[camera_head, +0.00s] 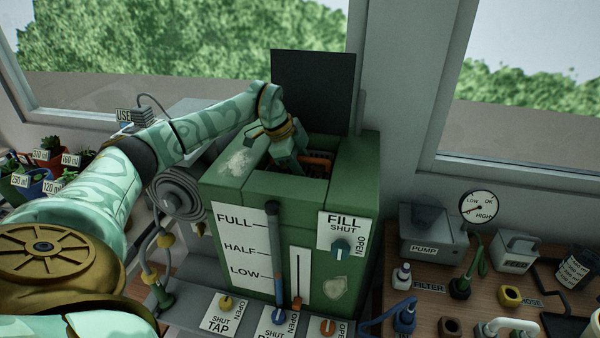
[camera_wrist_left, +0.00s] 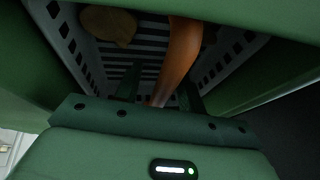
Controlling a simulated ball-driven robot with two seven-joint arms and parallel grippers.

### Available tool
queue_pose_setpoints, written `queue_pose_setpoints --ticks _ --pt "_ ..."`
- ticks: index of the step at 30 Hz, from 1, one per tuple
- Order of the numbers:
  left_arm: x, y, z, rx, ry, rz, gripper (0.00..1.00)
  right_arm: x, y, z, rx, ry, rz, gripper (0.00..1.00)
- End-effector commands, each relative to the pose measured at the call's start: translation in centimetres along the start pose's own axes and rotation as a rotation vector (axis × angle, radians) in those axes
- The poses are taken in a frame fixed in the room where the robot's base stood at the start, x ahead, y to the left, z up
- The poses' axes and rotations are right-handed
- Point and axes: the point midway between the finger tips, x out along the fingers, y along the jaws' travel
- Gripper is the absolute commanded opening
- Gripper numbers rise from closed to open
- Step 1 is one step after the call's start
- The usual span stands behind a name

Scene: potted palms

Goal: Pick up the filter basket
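The filter basket (camera_wrist_left: 222,60) sits inside the open top of the green tank (camera_head: 262,187). In the left wrist view it is pale grey with slotted walls and floor, and an orange handle (camera_wrist_left: 183,48) arches across it. The handle also shows as an orange bit in the tank opening in the head view (camera_head: 320,157). My left gripper (camera_head: 291,160) reaches down into the opening. In the wrist view its two dark fingers (camera_wrist_left: 160,86) stand apart with the handle between them; gaps show beside it. My right gripper is out of view.
A black lid panel (camera_head: 313,88) stands upright behind the opening. A tan lump (camera_wrist_left: 109,25) lies in the basket. The tank walls stand close around my gripper. Potted plants (camera_head: 45,172) are at left; a pump (camera_head: 430,232) and a gauge (camera_head: 477,207) are at right.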

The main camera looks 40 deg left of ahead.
Motion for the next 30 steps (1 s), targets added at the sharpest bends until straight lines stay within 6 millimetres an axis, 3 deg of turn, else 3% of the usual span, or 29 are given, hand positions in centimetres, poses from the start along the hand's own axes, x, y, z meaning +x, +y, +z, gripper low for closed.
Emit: queue_pose_setpoints --ticks 16,17,21,30 --pt "0.41 0.1 0.15 0.0 0.0 0.001 0.4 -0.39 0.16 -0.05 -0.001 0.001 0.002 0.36" --pt "0.4 0.1 0.15 0.0 0.0 0.001 0.37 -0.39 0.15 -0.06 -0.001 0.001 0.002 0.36" --pt "0.39 0.1 0.15 0.0 0.0 0.001 0.0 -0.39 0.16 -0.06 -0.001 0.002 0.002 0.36" --pt "0.35 0.07 0.14 0.0 0.0 0.0 0.0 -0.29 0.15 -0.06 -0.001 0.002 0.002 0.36"
